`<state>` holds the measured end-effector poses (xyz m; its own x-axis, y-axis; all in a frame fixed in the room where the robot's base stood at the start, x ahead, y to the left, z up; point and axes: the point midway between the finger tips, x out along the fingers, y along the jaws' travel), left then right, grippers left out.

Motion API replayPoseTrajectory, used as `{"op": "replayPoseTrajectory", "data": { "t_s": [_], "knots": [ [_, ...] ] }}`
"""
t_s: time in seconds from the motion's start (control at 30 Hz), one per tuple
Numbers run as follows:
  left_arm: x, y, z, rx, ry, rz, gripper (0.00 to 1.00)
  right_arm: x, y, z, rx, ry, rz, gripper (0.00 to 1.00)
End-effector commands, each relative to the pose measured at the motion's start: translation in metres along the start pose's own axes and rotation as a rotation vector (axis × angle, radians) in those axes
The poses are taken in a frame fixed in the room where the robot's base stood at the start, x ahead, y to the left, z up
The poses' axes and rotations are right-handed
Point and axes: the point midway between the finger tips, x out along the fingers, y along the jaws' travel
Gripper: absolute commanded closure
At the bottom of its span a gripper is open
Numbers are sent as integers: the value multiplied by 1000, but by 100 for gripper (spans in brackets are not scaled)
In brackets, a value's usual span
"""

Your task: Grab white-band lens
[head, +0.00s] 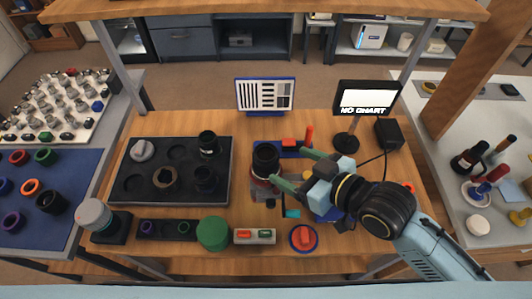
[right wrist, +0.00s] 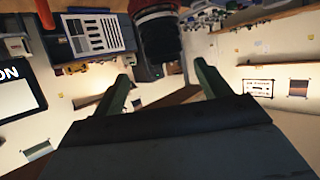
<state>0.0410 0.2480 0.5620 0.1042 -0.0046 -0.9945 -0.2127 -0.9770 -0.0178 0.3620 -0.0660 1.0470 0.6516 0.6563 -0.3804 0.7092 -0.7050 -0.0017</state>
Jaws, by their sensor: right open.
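A black lens (head: 266,158) stands upright on a dark red holder near the table's middle. In the right wrist view a dark cylinder with pale and red rings (right wrist: 157,38), which looks like this lens, shows beyond the fingers. My right gripper (head: 289,166) is open and empty, its fingers pointing left at the lens with a gap between them. Another black lens (head: 208,141) with a thin pale band stands in the dark tray (head: 127,186); I cannot tell for sure which lens is the white-band one. My left gripper is not in view.
A green round container (head: 213,233), a switch box (head: 254,236) and a red knob (head: 303,237) stand in front. Behind are a striped chart (head: 265,95) and a monitor (head: 367,98) reading "NO CHART". An orange upright piece (head: 309,134) stands close to the right gripper's far finger.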

Motion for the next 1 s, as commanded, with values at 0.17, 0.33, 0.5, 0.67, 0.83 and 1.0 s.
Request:
{"op": "replayPoseTrajectory", "data": {
  "t_s": [0.17,0.33,0.5,0.67,0.83,1.0],
  "knots": [
    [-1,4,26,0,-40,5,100,35,0,0,2,1,2,24],
    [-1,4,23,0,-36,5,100,51,0,0,0,0,2,24],
    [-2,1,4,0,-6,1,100,65,-2,-4,2,1,2,24],
    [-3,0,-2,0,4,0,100,90,-5,-7,0,0,4,24],
    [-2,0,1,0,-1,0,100,104,-5,-6,0,-2,3,24],
    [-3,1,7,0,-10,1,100,104,-5,-6,-1,-2,3,24]
  ]
}}
